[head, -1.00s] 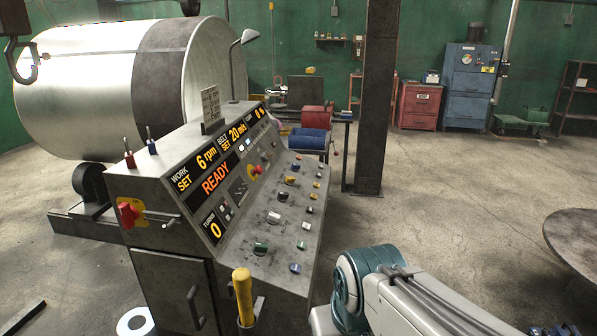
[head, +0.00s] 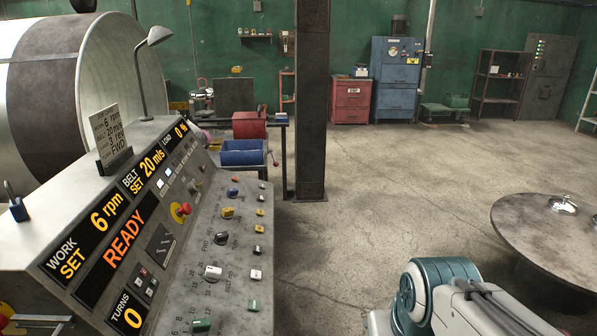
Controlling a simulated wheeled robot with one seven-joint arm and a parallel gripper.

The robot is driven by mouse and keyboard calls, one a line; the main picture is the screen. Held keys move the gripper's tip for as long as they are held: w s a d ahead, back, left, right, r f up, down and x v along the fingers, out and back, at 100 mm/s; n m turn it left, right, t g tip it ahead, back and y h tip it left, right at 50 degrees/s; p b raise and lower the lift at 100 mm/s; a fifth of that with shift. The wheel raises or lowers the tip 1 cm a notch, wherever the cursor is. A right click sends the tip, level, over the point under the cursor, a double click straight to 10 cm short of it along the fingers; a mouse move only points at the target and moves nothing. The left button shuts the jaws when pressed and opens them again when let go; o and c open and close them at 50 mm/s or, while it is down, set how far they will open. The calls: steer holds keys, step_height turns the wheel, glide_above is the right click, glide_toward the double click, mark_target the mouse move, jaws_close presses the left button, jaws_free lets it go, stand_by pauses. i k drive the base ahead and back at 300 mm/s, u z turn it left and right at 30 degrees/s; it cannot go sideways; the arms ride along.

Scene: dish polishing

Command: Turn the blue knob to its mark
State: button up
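On the sloping panel of the grey control console (head: 180,265), a column of larger knobs runs from near to far. The blue knob (head: 233,192) is near the far end of it, beyond a yellow knob (head: 227,212). It is small here, and I cannot read its pointer or its mark. Nearer are a black knob (head: 221,238), a white knob (head: 213,272) and a green knob (head: 201,325). A part of my arm shows at the lower right, off the console. My gripper is outside the view.
A column of small coloured controls (head: 256,274) lines the panel's right edge. A red mushroom button (head: 181,211) sits left of the knobs. A dark post (head: 312,100) stands beyond the console, and a round table (head: 540,235) at right. Floor between them is clear.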

mark_target(233, 193)
steer(key=z, duration=0.35)
steer(key=i, duration=1.6)
steer(key=u, duration=0.55)
steer(key=i, duration=1.2)
steer(key=u, duration=0.7)
